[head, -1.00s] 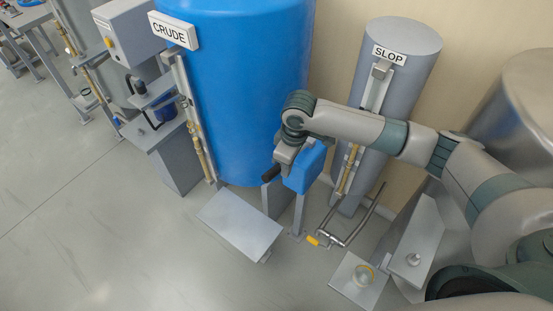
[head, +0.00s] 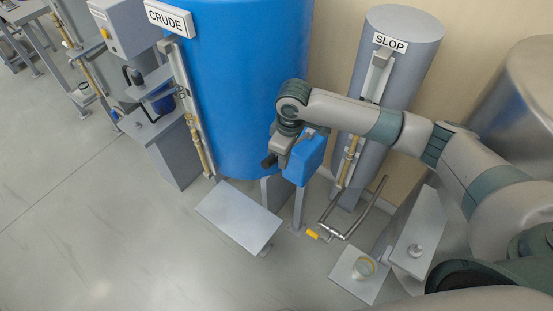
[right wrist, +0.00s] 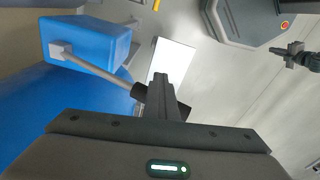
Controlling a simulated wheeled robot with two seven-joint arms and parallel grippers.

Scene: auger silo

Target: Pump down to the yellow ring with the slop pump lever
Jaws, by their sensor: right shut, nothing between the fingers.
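The blue slop pump box (head: 306,158) stands on a grey post in front of the slop tank (head: 392,60). Its lever, a grey rod (right wrist: 100,68) with a black grip (right wrist: 182,112), shows in the right wrist view; the grip (head: 268,161) also shows in the head view. My right gripper (right wrist: 165,90) is shut and empty, its fingers over the grip; whether they touch cannot be told. A dark gripper, apparently my left (right wrist: 290,54), shows at the right wrist view's edge.
The blue crude tank (head: 245,80) stands close behind and left of the pump. A grey platform (head: 240,215) lies below the lever. The floor at left is clear.

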